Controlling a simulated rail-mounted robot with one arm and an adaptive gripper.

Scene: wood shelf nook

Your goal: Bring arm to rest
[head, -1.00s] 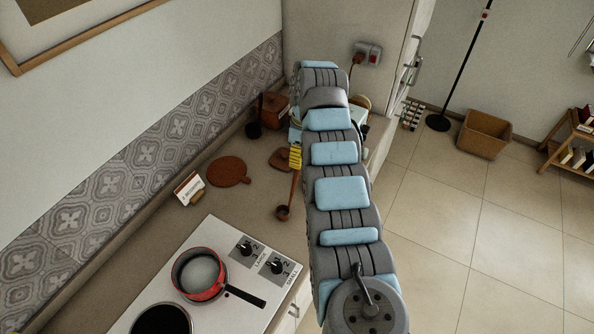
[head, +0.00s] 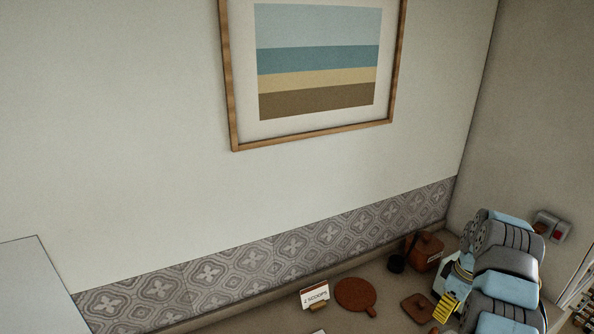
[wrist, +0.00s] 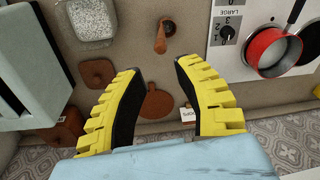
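My gripper (wrist: 158,68) has yellow fingers with black inner pads. In the wrist view the fingers are spread apart with nothing held between them. It hangs over the counter, and a round brown board (wrist: 158,103) shows below in the gap. In the head view my arm reaches in at the lower right. A yellow part of my gripper (head: 446,306) shows there, with the rest hidden by the arm or cut off by the frame.
A brown scoop (wrist: 161,40) and red pan (wrist: 268,48) lie near my fingers' side of the wrist view. A pale appliance (wrist: 28,60) stands left. The head view shows a label card (head: 314,297), brown canister (head: 425,251), wall socket (head: 552,227) and framed picture (head: 318,90).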

